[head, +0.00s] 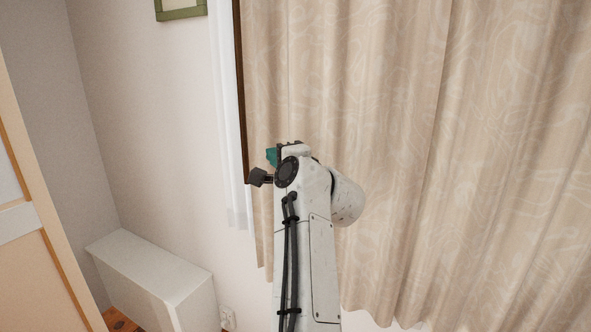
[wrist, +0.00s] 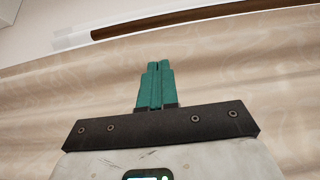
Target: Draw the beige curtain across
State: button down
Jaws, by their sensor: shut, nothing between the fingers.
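The beige curtain (head: 385,120) hangs in folds over the middle and right of the head view, with a pale swirl pattern. Its left edge lies beside a dark brown window frame strip and a thin white curtain. My gripper (head: 271,157) is in front of the curtain's left part, mostly hidden behind my wrist in the head view. In the wrist view, its teal fingers (wrist: 155,82) are shut together and empty. The beige curtain (wrist: 240,75) fills the area behind them there. I cannot tell whether the fingertips touch the cloth.
A white sheer curtain (head: 228,110) hangs left of the dark frame strip (head: 239,90). A low white box-like unit (head: 155,270) stands at the lower left by the wall. A green-framed picture (head: 181,10) hangs above.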

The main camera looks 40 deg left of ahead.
jog(key=b+v, duration=0.1)
jog(key=v, duration=0.6)
jog(key=shift+d+b, duration=0.15)
jog(key=shift+b, duration=0.15)
jog(key=shift+w, duration=0.15)
